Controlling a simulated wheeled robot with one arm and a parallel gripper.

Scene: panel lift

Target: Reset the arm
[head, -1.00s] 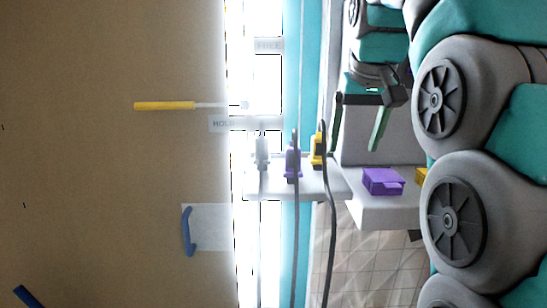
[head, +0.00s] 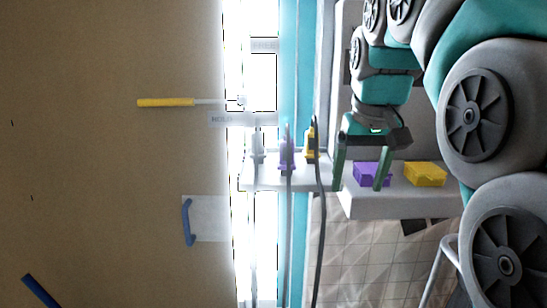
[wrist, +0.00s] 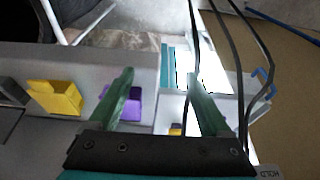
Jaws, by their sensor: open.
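My gripper (head: 360,169) is open and empty, its two green fingers spread apart at the right of the head view. One finger overlaps the purple block (head: 365,174) on the grey ledge, and I cannot tell whether they touch. In the wrist view my gripper (wrist: 160,98) shows both fingers apart, with the purple block (wrist: 134,104) partly behind the left finger. My arm bends down from the top right of the head view. The task names no other object.
A yellow block (head: 425,174) sits beside the purple one on the ledge (head: 400,206). White, purple (head: 287,158) and yellow (head: 311,145) plugs with cables stand on a shelf. A tan panel (head: 100,220) carries a yellow-handled lever (head: 165,102) and a blue handle (head: 187,222).

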